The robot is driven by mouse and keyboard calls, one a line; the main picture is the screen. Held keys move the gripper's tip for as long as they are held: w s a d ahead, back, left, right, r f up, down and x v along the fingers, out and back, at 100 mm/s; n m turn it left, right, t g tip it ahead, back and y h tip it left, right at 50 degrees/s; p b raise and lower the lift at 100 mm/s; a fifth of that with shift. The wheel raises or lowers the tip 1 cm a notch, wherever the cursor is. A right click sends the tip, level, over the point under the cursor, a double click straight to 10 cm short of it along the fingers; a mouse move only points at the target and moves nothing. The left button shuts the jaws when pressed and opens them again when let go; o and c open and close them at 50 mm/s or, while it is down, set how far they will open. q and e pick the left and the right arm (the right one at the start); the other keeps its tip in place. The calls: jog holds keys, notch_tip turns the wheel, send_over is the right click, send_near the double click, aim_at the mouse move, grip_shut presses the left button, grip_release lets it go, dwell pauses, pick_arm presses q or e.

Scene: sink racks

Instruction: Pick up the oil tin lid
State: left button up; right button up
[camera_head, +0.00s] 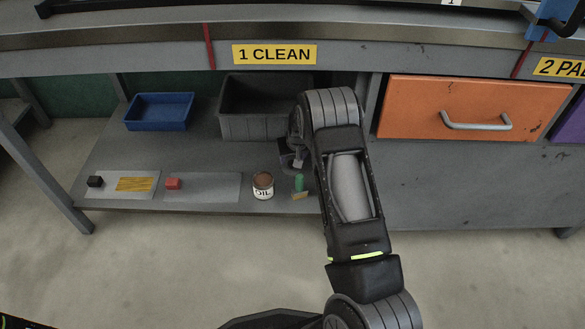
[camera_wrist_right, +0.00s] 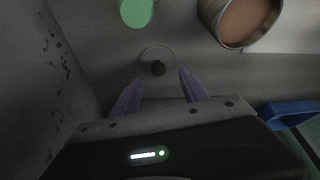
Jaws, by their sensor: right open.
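The oil tin lid (camera_wrist_right: 157,68) looks like a thin round disc with a dark knob, lying on the shelf in the right wrist view. I cannot make it out in the head view. My right gripper (camera_wrist_right: 160,77) is open, its two purple fingertips just short of the lid, one toward each side of the knob, with nothing between them. In the head view my right gripper (camera_head: 298,160) is partly hidden by its own arm. The oil tin (camera_head: 263,186) stands uncovered with a brown top; it also shows in the wrist view (camera_wrist_right: 243,22). My left gripper is not in view.
A green cylinder (camera_head: 299,183) stands close to the right of the tin, with a small tan piece (camera_head: 300,196) in front. A grey bin (camera_head: 255,127) and a blue tray (camera_head: 160,111) stand behind. A red block (camera_head: 173,183) and black block (camera_head: 95,181) lie left.

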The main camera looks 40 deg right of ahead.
aim_at(292, 163)
jog(key=shift+w+f, duration=0.15)
jog(key=shift+f, duration=0.45)
jog(key=shift+d, duration=0.1)
jog(key=b+x, duration=0.3)
jog(key=x, duration=0.1)
jog(key=shift+d+f+b, duration=0.15)
jog(key=shift+f+b, duration=0.15)
jog(key=shift+w+f, duration=0.25)
jog(key=shift+c, duration=0.3)
grip_shut()
jog(key=shift+r, duration=0.1)
